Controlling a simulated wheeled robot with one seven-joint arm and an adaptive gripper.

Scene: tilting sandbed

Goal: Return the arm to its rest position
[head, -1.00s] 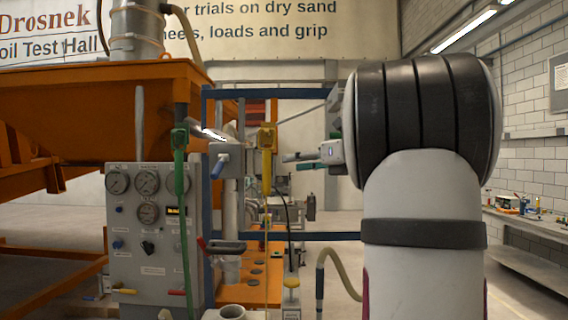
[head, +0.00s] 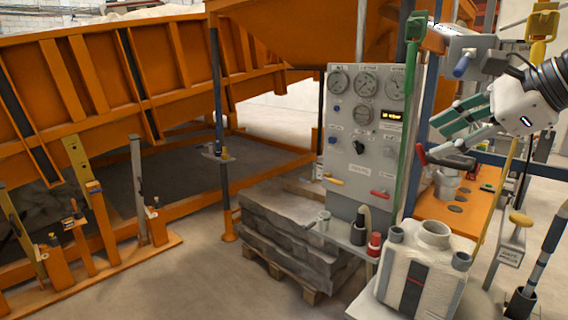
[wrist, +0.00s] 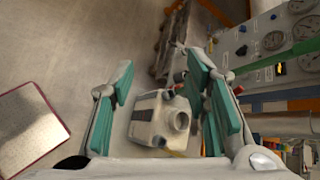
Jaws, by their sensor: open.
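My gripper (head: 447,130) is at the upper right of the head view, pointing left, with its green-padded fingers apart and nothing between them. It hangs in the air in front of the grey control panel's right side and the green-handled post. In the wrist view my gripper (wrist: 157,72) shows both fingers spread wide. A white canister (wrist: 160,120) shows below, between the fingers, apart from them. Part of my arm, with a black ribbed joint, shows at the right edge of the head view; the rest is out of frame.
The white canister (head: 425,275) is below. Stacked grey slabs (head: 285,238) lie on a pallet. The orange sandbed (head: 100,85) fills the left.

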